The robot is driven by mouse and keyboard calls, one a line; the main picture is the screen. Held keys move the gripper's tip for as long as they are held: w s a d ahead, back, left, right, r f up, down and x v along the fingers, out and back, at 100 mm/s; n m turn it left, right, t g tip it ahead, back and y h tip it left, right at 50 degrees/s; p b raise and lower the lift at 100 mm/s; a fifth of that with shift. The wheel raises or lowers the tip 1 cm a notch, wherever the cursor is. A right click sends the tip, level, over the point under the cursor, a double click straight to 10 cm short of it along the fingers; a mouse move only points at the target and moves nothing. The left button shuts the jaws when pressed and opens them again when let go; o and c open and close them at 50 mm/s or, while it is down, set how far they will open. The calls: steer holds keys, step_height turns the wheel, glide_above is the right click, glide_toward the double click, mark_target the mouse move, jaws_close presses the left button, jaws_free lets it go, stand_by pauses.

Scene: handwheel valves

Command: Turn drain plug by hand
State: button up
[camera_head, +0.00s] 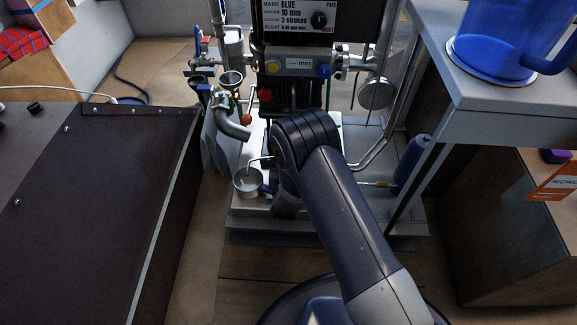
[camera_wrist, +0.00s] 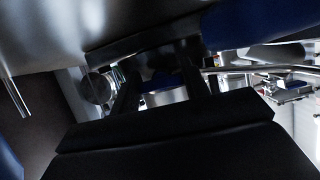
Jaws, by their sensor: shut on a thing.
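My gripper (camera_wrist: 160,88) shows in the wrist view as two dark fingers rising from a wide black palm. It is shut on a small dark blue piece (camera_wrist: 165,80) between the fingers, which looks like the drain plug. The piece is dim and partly covered, so its shape and turn angle cannot be read. In the head view my arm covers the gripper and the plug, low at the front of the machine. A small metal cup (camera_head: 248,183) stands just left of my wrist, with a thin bent spout above it.
The machine's sign panel (camera_head: 310,17) and coloured knobs are above my arm. A dark cabinet (camera_head: 95,205) stands close on the left. A grey table (camera_head: 500,90) with a blue jug (camera_head: 497,45) is on the right. A blue bottle (camera_head: 412,160) stands on the machine's base plate.

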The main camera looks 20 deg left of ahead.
steer(key=shift+n+h, duration=0.5)
steer(key=shift+n, duration=0.4)
steer(key=o, duration=1)
steer(key=shift+s, duration=0.1)
steer(key=shift+p+v, duration=2.25)
steer(key=shift+v, duration=3.1)
steer(key=shift+s+a+f, duration=0.1)
steer(key=shift+f, duration=0.1)
